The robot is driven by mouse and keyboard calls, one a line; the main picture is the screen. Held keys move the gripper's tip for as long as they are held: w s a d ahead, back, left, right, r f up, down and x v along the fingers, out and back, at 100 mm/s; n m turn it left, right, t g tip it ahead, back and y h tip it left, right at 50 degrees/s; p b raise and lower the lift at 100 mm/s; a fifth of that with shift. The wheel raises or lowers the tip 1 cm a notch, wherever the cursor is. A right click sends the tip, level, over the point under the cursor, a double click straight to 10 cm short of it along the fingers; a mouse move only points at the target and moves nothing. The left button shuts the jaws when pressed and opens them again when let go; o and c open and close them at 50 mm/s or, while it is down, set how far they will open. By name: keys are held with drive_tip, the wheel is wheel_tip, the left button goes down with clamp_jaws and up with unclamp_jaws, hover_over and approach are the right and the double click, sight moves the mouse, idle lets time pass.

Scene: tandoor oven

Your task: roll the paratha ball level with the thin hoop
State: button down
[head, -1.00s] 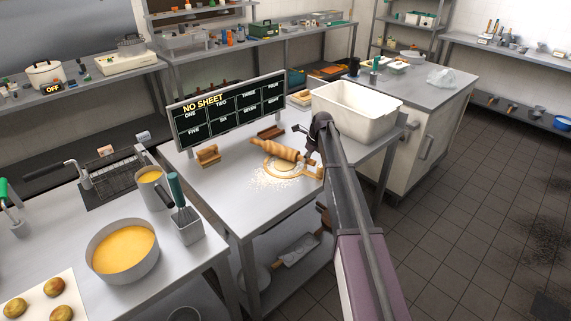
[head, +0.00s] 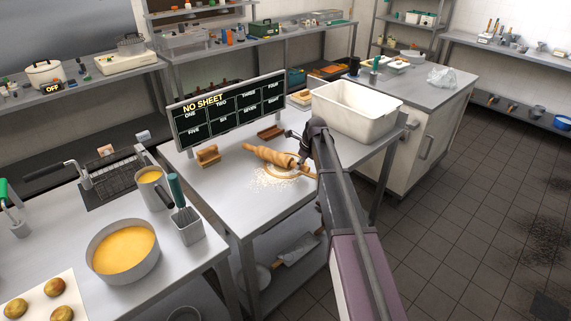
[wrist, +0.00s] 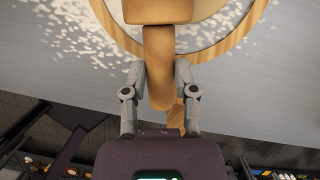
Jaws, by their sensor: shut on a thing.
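The wooden rolling pin (head: 268,154) lies across the thin wooden hoop (head: 281,179) on the steel table. In the wrist view, the pin's barrel (wrist: 157,11) is over the hoop (wrist: 239,25). My gripper (wrist: 165,72) is shut on the pin's near handle; the arm hides part of this in the head view. Pale dough (wrist: 212,8) shows inside the hoop beside the barrel. The pin covers much of it, so its thickness cannot be told. A tan wooden piece (wrist: 184,113) shows partly under the gripper.
Flour (head: 262,182) is scattered around the hoop. Two wooden rests (head: 208,156) (head: 271,132) stand behind it. A black board (head: 230,108) reading "NO SHEET" stands at the table's back. A white tub (head: 358,118) stands at the right. The table's front left is clear.

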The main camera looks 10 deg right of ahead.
drive_tip(key=shift+w, duration=0.1)
drive_tip(key=shift+w+d+f, duration=0.2)
drive_tip(key=shift+w+d, duration=1.45)
drive_tip(key=shift+w, duration=0.3)
drive_tip(key=shift+s+a+r, duration=0.15)
drive_tip(key=shift+s+a, duration=0.7)
drive_tip(key=shift+s, duration=0.15)
